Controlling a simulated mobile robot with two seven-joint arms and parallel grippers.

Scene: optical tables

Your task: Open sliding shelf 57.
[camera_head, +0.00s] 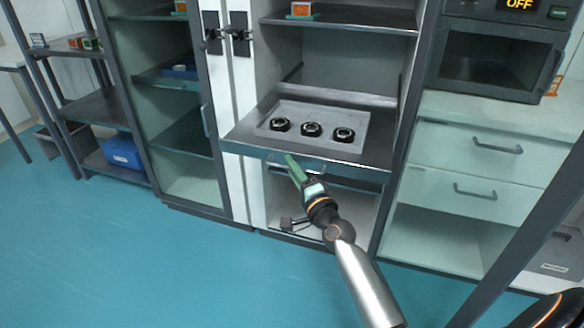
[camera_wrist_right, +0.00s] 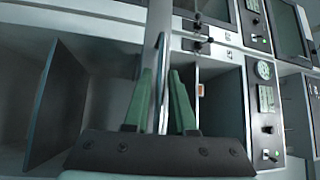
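A dark sliding shelf (camera_head: 240,136) sticks out from the middle cabinet in the head view. It carries a grey tray (camera_head: 366,133) with three black round parts (camera_head: 311,130). I cannot read a number on the shelf. My right gripper (camera_head: 296,165) is at the shelf's front edge. In the right wrist view its green fingers (camera_wrist_right: 160,100) stand apart on either side of a thin bar (camera_wrist_right: 161,85), probably the shelf handle. Narrow gaps seem to show beside the bar; contact is not clear. My left gripper is not in view.
Glass-doored shelves (camera_head: 180,140) stand to the left. Drawers (camera_head: 480,143) with grey handles and an oven-like device (camera_head: 490,62) stand to the right. A shelf above holds a small orange box (camera_head: 302,8). The teal floor (camera_head: 170,260) in front is clear.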

